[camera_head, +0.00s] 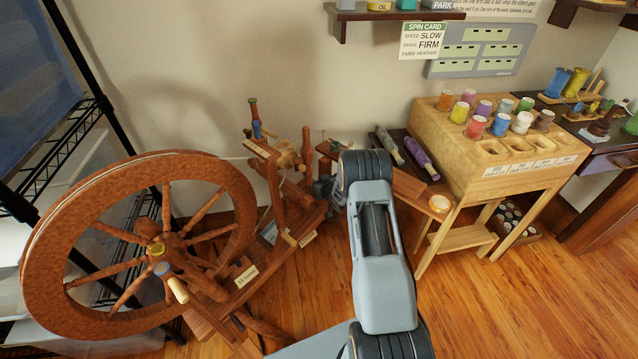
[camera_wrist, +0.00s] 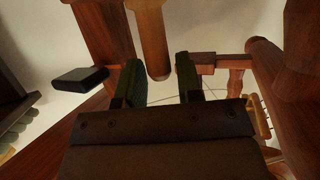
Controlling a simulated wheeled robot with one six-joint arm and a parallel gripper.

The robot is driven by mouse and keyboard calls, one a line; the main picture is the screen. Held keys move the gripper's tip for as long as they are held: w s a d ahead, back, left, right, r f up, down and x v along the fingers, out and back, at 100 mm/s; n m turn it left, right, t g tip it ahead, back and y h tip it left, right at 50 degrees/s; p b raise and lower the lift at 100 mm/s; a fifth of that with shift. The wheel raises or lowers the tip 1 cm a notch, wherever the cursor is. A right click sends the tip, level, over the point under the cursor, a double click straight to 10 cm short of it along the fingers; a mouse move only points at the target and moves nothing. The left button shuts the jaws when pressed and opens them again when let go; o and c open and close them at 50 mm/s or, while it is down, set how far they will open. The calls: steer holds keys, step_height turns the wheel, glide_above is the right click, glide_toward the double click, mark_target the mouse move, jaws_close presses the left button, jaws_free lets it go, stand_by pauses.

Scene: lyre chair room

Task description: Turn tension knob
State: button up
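The spinning wheel (camera_head: 135,245) stands at the left in the head view, with its large reddish wooden wheel facing forward. In the head view my gripper (camera_head: 324,188) is dark and partly hidden by my arm.
A spin card (camera_head: 424,41) on the wall reads SLOW, FIRM, HEATHER. A wooden spool stand (camera_head: 480,165) stands right of my arm. A black wire shelf (camera_head: 60,145) is at the left. Dark wooden posts (camera_wrist: 100,35) crowd my gripper. Floor (camera_head: 480,310) is clear at front right.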

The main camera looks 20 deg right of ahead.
jaws_close()
steer(key=shift+n+y, duration=0.7)
steer(key=shift+y, duration=0.1)
steer(key=shift+o, duration=1.7)
jaws_free()
steer(key=shift+d, duration=0.1)
steer(key=p+v, duration=0.3)
steer(key=v, duration=1)
steer(key=shift+s+r, duration=0.3)
steer(key=shift+d, duration=0.15)
